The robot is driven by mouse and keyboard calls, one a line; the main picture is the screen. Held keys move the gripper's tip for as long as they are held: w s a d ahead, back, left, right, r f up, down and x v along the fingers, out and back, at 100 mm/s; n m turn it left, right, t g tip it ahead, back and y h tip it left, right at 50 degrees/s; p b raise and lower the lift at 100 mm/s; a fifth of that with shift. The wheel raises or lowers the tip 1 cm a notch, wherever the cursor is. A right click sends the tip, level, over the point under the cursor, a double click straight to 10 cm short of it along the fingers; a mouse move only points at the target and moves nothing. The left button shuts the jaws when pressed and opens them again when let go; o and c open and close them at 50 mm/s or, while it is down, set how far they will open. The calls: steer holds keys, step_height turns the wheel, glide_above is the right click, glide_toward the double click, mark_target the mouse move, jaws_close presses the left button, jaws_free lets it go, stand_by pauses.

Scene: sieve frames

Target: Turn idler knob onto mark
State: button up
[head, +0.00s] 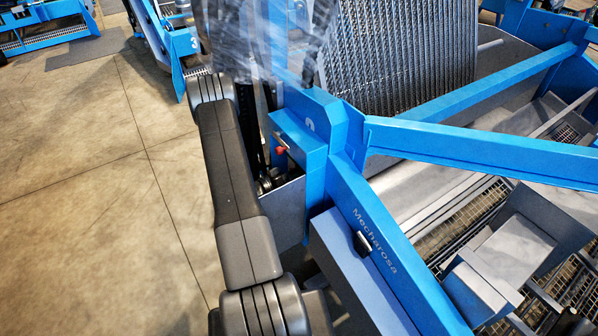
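A small red knob (281,151) with a pale part beside it sits on the side of a blue frame post, right of my dark arm. A black knob or handle (362,243) sits on the blue beam lettered "Mecharosa". I cannot tell which of the two is the idler knob, and no mark can be made out beside either. My arm's dark grey links run up the middle left of the head view, close to the machine. I cannot make out my gripper's fingers.
The blue machine (470,146) fills the right side, with a bar-link web (395,55) and wire mesh. Its post and beams stand close to my arm. Other blue machines (170,45) stand at the upper left. The tiled floor (90,190) on the left is clear.

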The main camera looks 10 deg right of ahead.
steer(key=shift+d, duration=0.25)
steer(key=c, duration=1)
steer(key=shift+o, duration=0.2)
steer(key=shift+f+m+b, duration=0.1)
steer(key=shift+m+b, duration=0.2)
steer(key=shift+b, duration=0.15)
